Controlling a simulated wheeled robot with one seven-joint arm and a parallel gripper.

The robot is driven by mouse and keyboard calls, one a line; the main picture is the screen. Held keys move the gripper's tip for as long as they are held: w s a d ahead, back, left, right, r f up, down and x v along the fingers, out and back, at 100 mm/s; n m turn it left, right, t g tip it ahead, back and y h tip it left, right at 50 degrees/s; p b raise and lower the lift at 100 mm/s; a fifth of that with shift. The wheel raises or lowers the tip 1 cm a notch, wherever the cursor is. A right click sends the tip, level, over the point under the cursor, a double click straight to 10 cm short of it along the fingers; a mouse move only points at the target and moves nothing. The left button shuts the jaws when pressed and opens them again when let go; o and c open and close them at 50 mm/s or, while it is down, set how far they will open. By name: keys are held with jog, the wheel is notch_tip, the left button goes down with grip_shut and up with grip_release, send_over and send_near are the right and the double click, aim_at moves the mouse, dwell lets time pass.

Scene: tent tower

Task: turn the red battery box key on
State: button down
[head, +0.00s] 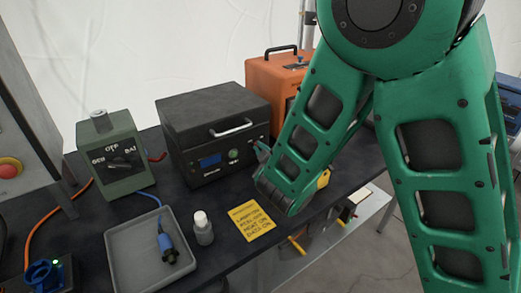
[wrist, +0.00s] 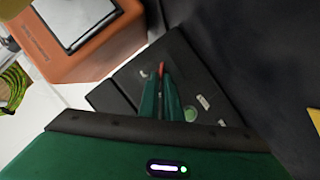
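The black box (head: 215,125), which I take for the battery box, stands on the dark table with a pale handle, a blue display and a green button on its front. In the wrist view its dark face (wrist: 190,75) carries small white labels. A small red part (wrist: 161,69), likely the key, shows at the fingertips of my gripper (wrist: 160,80). The two green fingers are close together with a narrow gap; whether they press on the red part is unclear.
An orange case (head: 272,80) stands behind to the right. A green selector box (head: 115,160) is at the left. My arm covers the right side.

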jog(key=shift+w+d+r+m, duration=0.15)
jog(key=shift+w+d+m, duration=0.05)
jog(key=shift+m, duration=0.1)
jog(key=shift+w+d+r+m+g+y, duration=0.15)
jog(key=shift+d+m+g+y, duration=0.2)
jog(key=shift+m, duration=0.55)
jog(key=shift+w+m+g+y, duration=0.1)
jog(key=shift+m+g+y, duration=0.65)
jog(key=shift+m, duration=0.65)
jog(key=c, duration=2)
grip_release()
jog(key=shift+f, duration=0.2)
jog(key=shift+a, duration=0.1)
jog(key=shift+s+r, duration=0.1)
jog(key=shift+s, duration=0.1)
